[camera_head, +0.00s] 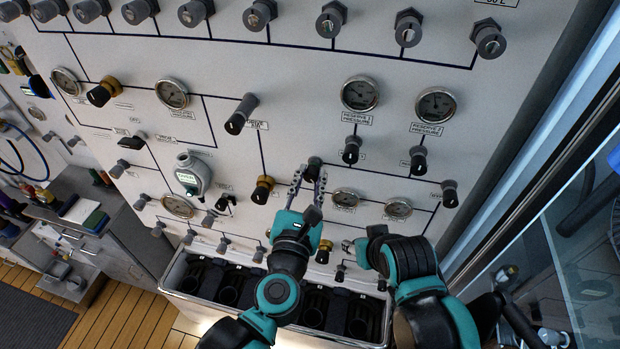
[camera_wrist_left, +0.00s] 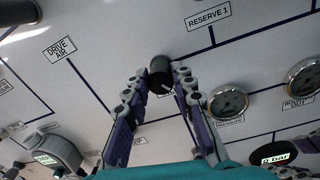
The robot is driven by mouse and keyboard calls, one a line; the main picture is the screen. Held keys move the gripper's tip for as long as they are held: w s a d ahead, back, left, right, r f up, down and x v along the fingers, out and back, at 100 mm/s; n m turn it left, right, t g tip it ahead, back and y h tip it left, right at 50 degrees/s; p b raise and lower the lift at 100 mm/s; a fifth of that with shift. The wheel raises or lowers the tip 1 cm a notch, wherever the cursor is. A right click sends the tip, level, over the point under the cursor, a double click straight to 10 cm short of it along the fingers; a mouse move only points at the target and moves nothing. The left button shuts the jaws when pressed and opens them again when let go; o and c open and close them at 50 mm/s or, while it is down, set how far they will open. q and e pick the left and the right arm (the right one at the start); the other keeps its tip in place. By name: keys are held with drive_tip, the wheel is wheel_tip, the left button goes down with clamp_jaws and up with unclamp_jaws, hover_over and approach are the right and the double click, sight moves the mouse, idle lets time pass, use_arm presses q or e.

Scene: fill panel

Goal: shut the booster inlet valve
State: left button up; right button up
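My left gripper (camera_head: 308,178) is raised against the panel, its two fingers spread apart. A black valve knob (camera_head: 314,164) with a white pointer line is at the fingertips. In the left wrist view, the knob (camera_wrist_left: 160,74) sits between the tips of the left gripper (camera_wrist_left: 159,80), close to both; contact cannot be told. The knob's own label is not readable, so I cannot confirm it is the booster inlet valve. My right gripper (camera_head: 350,245) is lower right, largely hidden by its arm; its fingers cannot be made out.
Small gauges (camera_head: 346,198) sit right of the knob, and a brass-collared knob (camera_head: 263,188) sits left. A grey handheld meter (camera_head: 193,174) is farther left. A bin with dark compartments (camera_head: 172,277) stands below the panel. A glass partition (camera_head: 545,240) is at right.

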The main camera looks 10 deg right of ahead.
use_arm(q)
clamp_jaws()
